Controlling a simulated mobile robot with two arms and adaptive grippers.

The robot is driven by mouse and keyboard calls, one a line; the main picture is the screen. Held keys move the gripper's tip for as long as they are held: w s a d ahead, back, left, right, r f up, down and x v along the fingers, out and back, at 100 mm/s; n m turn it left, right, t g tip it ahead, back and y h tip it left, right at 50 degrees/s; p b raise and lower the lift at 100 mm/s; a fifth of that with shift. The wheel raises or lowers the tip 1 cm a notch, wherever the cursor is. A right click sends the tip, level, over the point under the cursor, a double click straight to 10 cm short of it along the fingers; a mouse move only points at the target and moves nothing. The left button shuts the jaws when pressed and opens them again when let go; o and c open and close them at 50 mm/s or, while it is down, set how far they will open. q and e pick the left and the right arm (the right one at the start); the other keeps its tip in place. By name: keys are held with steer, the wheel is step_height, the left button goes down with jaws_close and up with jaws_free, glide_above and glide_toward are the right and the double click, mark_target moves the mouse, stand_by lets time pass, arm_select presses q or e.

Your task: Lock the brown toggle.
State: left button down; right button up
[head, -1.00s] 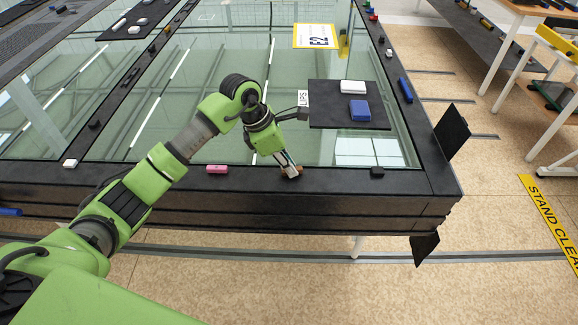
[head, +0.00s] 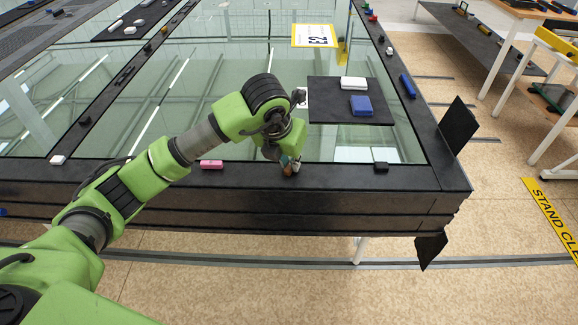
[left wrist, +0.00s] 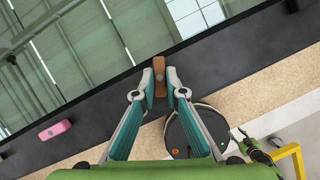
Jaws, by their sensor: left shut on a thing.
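The brown toggle (left wrist: 159,70) is a small brown bar on the black frame rail. In the left wrist view its long side runs nearly up and down, across the slanting rail. My left gripper (left wrist: 160,90) has teal fingers with grey tips, closed on the toggle's two sides. In the head view the left gripper (head: 289,164) points down at the near rail, and its fingers hide much of the toggle. Whether the toggle has turned is hard to tell. My right gripper is in neither view.
A pink block (head: 211,164) lies left of the gripper on the rail, and a black block (head: 381,167) to the right. A dark mat (head: 335,112) on the glass bears a blue block (head: 361,106) and a white block (head: 353,83). A black plate (head: 457,127) stands at the corner.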

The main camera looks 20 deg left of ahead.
arm_select(q)
steer(key=n+b, duration=0.1)
steer(key=n, duration=0.1)
steer(key=n+y+b, duration=0.1)
steer(key=n, duration=0.1)
steer(key=shift+d+n+y+b, duration=0.15)
steer(key=shift+n+y+b, duration=0.15)
steer(key=shift+n+b, duration=0.1)
stand_by(0.4)
steer(key=c, duration=2.1)
jaws_free()
steer(key=shift+r, duration=0.1)
steer(key=v, duration=1.1)
steer(key=shift+d+r, duration=0.15)
steer(key=shift+r, duration=0.25)
steer(key=shift+s, duration=0.1)
